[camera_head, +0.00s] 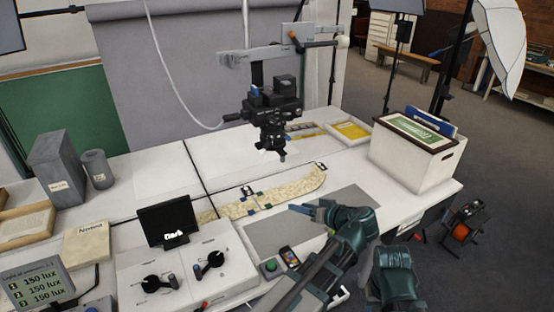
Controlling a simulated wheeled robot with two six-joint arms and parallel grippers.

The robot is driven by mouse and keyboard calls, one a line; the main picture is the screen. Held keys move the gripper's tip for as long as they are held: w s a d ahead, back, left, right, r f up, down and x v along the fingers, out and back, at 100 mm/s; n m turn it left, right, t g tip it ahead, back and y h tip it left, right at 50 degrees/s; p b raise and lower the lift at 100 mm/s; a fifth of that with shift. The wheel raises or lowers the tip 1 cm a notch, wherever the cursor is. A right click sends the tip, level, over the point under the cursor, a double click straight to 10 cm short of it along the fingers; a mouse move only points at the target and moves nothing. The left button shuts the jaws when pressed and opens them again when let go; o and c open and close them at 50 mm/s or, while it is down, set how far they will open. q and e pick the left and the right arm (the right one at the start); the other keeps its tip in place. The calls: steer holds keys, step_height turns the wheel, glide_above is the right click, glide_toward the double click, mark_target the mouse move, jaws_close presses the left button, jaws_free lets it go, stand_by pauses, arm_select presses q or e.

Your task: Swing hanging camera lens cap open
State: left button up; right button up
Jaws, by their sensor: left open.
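The black camera (272,108) hangs lens-down from a column arm over the white table. Its lens end has small parts below it, and I cannot make out which one is the cap or whether it is open. My left gripper (303,209) is below and to the right of the camera, above the grey mat, apart from the camera. Its fingers point left, and it is open with nothing seen between them. My right arm shows at the bottom right, but its gripper cannot be made out.
A patterned strip (288,189) lies under the camera. A white box of folders (415,150) stands at the right. A small dark monitor (167,219) and a control panel (188,275) are at the front left.

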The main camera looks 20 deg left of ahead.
arm_select(q)
steer(key=w+a+r+n+t+y+b, duration=0.1)
steer(key=w+a+r+n+t+y, duration=0.15)
steer(key=w+r+n+y, duration=0.4)
steer(key=w+a+r+m+h, duration=0.1)
steer(key=w+a, duration=0.4)
steer(key=a, duration=0.6)
steer(key=shift+w+a+r+m+h, duration=0.2)
steer(key=shift+a+r+m+h, duration=0.05)
steer(key=shift+m+h, duration=0.4)
steer(key=shift+t, duration=0.25)
jaws_close()
stand_by(0.5)
